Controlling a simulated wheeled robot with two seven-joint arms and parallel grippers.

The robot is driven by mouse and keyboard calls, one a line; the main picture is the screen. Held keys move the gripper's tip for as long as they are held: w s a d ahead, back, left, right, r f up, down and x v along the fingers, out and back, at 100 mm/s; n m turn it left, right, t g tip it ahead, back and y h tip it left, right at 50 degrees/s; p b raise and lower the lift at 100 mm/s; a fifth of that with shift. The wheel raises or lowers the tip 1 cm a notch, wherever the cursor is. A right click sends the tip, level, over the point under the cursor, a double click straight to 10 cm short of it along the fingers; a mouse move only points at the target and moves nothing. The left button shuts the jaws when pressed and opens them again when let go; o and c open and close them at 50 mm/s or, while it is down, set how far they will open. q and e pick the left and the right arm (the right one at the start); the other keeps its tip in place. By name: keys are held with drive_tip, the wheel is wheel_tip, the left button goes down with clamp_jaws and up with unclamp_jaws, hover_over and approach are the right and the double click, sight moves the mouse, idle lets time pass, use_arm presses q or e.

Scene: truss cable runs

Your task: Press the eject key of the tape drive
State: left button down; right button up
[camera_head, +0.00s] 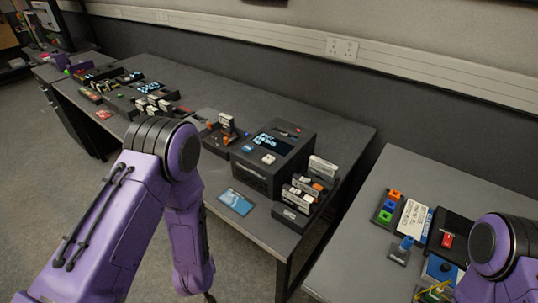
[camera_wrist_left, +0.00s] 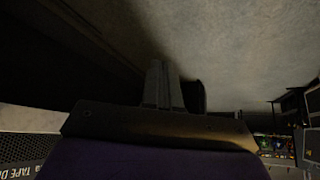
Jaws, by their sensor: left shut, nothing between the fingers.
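The tape drive (camera_head: 254,178) is a dark box on the long grey table, with a lit screen (camera_head: 272,143) on top. A white key (camera_head: 268,159) and a small blue patch (camera_head: 248,149) show on its top; I cannot read which is the eject key. In the left wrist view, a grille and partial "TAPE D" lettering (camera_wrist_left: 18,171) show at the lower left. My left gripper (camera_wrist_left: 163,85) is shut and empty, pointing down past the table's front edge, apart from the drive. In the head view only a dark bit of it shows at the bottom edge. My right gripper is out of view.
A rack of cartridges (camera_head: 305,190) stands right of the drive, and a tray with small parts (camera_head: 220,130) stands left. A blue card (camera_head: 236,201) lies in front. Another table (camera_head: 350,235) with coloured blocks is at right, beyond a gap.

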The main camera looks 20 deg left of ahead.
use_arm(q)
drive_tip(key=w+a+r+n+t+p, duration=0.1)
drive_tip(key=w+r+t+p, duration=0.1)
drive_tip(key=w+r, duration=1.2)
wheel_tip(320, 180, up, 14)
drive_tip(key=m+t+h, duration=0.1)
drive_tip(key=m+h, duration=0.1)
drive_tip(key=h, duration=0.3)
hover_over(266, 159)
drive_tip(key=a, duration=0.7)
drive_tip(key=shift+s+d+f+p, duration=0.1)
drive_tip(key=shift+s+f+p, duration=0.1)
drive_tip(key=shift+s+p, duration=0.25)
drive_tip(key=w+d+r+m+g+h, duration=0.1)
drive_tip(key=d+r+m+h, duration=0.3)
drive_tip(key=d+r+m, duration=0.1)
drive_tip(key=shift+d+r+h, duration=0.4)
drive_tip(key=shift+d+r, duration=0.25)
drive_tip(key=shift+d, duration=0.25)
drive_tip(key=shift+f, duration=0.1)
wheel_tip(266, 159, down, 9)
drive_tip(key=b, duration=0.7)
